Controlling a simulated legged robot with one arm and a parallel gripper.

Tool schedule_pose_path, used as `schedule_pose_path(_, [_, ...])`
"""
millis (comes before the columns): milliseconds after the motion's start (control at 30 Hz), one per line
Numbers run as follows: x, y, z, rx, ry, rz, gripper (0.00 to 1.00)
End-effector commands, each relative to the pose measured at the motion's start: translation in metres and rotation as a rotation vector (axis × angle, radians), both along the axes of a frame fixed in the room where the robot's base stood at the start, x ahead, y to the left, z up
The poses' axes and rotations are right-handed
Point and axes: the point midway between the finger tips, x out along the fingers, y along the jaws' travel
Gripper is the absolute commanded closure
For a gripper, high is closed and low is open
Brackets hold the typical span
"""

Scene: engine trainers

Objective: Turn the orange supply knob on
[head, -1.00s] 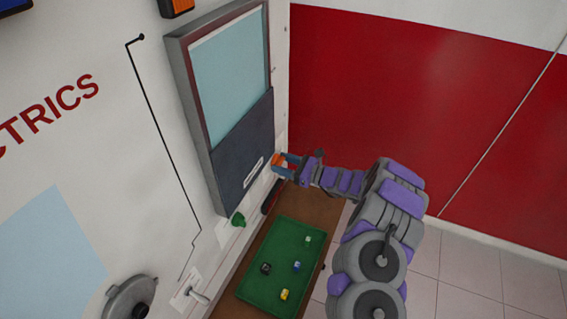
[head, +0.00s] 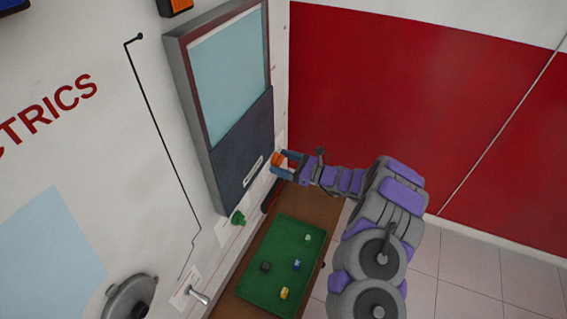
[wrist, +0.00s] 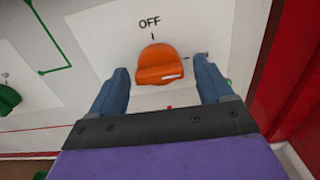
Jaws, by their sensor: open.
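The orange supply knob (wrist: 160,65) is on a white plate on the wall, below the printed word OFF. Its raised grip bar lies roughly level in the wrist view, with a white mark toward its right end. My gripper (wrist: 163,80) is open, with one blue finger on each side of the knob. Gaps show between the fingers and the knob in the wrist view. In the head view the knob (head: 277,159) shows as a small orange patch at the tips of my gripper (head: 280,164). Lettering below the knob is mostly hidden by the gripper.
A green knob (wrist: 8,98) is on the wall to the left. A grey framed panel (head: 240,140) stands out from the wall left of my gripper. A green mat (head: 265,285) with several small parts lies on the brown bench below. A red wall (wrist: 300,70) is close on the right.

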Motion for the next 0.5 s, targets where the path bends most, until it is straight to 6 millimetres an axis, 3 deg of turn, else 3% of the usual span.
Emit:
schedule_pose_path(267, [-0.001, -0.005, 0.001, 0.001, -0.001, -0.001, 0.2])
schedule_pose_path(500, [-0.013, -0.042, 0.002, 0.001, -0.002, -0.004, 0.2])
